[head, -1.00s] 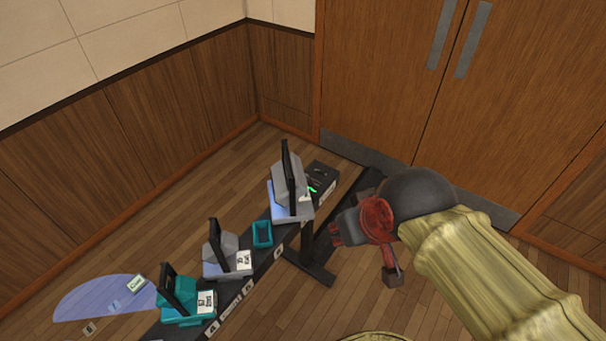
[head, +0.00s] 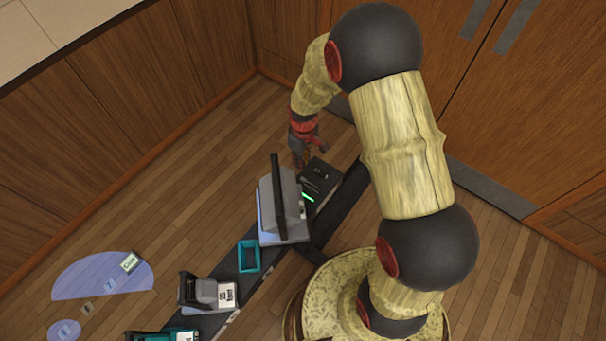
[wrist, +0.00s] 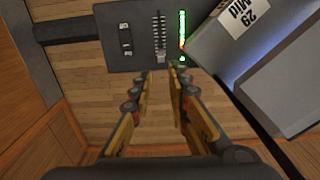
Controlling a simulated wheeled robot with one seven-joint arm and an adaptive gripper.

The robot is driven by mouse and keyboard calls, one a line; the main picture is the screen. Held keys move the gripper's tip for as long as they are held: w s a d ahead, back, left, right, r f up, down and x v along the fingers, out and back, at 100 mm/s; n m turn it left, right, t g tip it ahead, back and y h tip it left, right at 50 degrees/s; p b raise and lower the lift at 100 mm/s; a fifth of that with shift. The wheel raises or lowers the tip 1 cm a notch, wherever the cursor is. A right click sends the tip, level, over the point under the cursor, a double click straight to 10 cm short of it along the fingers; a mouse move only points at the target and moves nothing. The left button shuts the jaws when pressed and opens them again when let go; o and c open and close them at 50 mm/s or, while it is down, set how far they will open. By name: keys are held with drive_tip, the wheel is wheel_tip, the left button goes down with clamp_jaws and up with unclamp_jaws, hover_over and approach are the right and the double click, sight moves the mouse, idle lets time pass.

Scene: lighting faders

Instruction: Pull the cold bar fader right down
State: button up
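A dark control panel (wrist: 145,20) fills the top of the wrist view, and it also shows in the head view (head: 326,173) at the far end of the black bench. A pale fader knob (wrist: 161,57) sits at the near end of a slot with scale marks, beside a lit green and red light strip (wrist: 182,35). I cannot read which fader this is. My gripper (wrist: 160,77) is open and empty, its fingertips apart on either side of the knob's line, just short of the panel edge. In the head view my gripper (head: 306,158) hangs beside the panel.
A grey lamp (wrist: 285,70) with a white label stands close on the right of the panel; it shows in the head view (head: 283,210) too. A teal open bin (head: 249,256) and a smaller grey lamp (head: 207,291) stand along the bench. Wood floor lies left.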

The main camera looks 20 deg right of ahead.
sight(303, 178)
wheel_tip(303, 178, down, 10)
drive_tip(key=shift+s+f+b, duration=0.1)
drive_tip(key=shift+b, duration=0.55)
drive_tip(key=shift+c, duration=0.5)
clamp_jaws()
